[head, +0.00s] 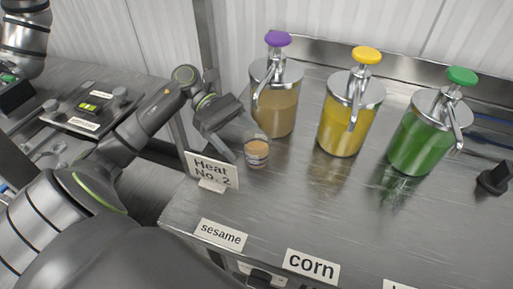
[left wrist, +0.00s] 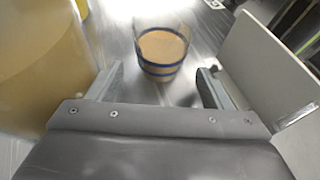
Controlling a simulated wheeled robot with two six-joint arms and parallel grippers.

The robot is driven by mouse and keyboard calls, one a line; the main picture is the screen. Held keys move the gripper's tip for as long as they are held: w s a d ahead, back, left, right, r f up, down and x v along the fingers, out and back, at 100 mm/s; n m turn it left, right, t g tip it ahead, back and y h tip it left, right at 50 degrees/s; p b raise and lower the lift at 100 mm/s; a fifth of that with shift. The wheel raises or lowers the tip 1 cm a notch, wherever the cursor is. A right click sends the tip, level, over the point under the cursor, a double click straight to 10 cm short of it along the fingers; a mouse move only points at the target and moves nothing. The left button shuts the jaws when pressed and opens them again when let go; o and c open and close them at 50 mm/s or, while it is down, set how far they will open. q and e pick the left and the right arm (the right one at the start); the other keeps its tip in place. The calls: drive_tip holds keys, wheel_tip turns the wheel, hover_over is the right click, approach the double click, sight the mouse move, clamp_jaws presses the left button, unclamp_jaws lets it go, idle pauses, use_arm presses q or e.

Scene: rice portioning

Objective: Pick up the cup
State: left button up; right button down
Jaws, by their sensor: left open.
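A small clear cup with dark bands and a tan content (head: 257,152) stands upright on the metal counter, in front of the purple-topped dispenser. My left gripper (head: 238,146) is at the cup's left side in the head view. In the left wrist view the cup (left wrist: 162,52) is ahead, between the lines of the two open fingers (left wrist: 158,84). The fingers are apart and the cup sits beyond their tips; I see no contact. My right gripper is not in view.
Dispensers with purple (head: 278,100), yellow (head: 349,115) and green (head: 425,130) tops stand along the counter (head: 300,210). A "Heat No. 2" sign (head: 212,171) stands close to my left gripper. The counter's front middle is clear.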

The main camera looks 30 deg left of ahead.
sight(254, 151)
use_arm(q)
drive_tip(key=x, duration=0.4)
drive_tip(key=shift+d+p, duration=0.2)
drive_tip(key=shift+p, duration=0.15)
drive_tip(key=c, duration=1.2)
drive_tip(key=shift+r, duration=0.2)
